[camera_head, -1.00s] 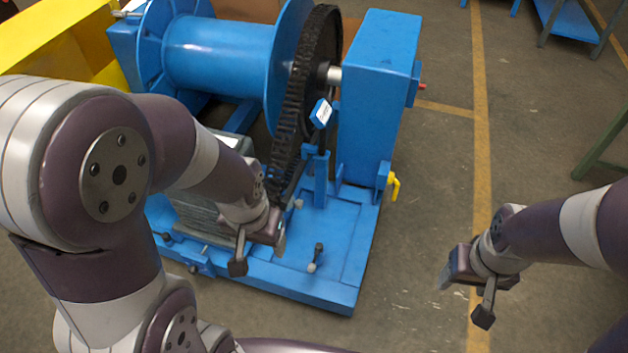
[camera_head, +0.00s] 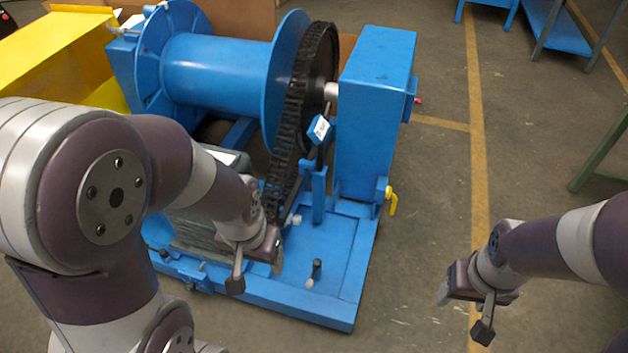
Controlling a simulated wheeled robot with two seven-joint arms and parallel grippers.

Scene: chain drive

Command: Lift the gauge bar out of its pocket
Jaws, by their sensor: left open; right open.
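A short black bar with a blue, white-labelled head (camera_head: 318,130) stands upright in a blue post-like holder (camera_head: 319,195) beside the chain; it looks like the gauge bar in its pocket, but I cannot read the label. Its lower end is hidden. My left gripper (camera_head: 257,272) is open and empty over the blue base, below and left of the holder and apart from it. My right gripper (camera_head: 463,312) is open and empty over the floor, well right of the machine.
A black chain (camera_head: 285,150) runs around a large wheel between the blue drum (camera_head: 215,66) and a tall blue housing (camera_head: 375,115). A small dark pin (camera_head: 317,268) stands on the base (camera_head: 325,308). A yellow handle (camera_head: 392,200) sticks out at right.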

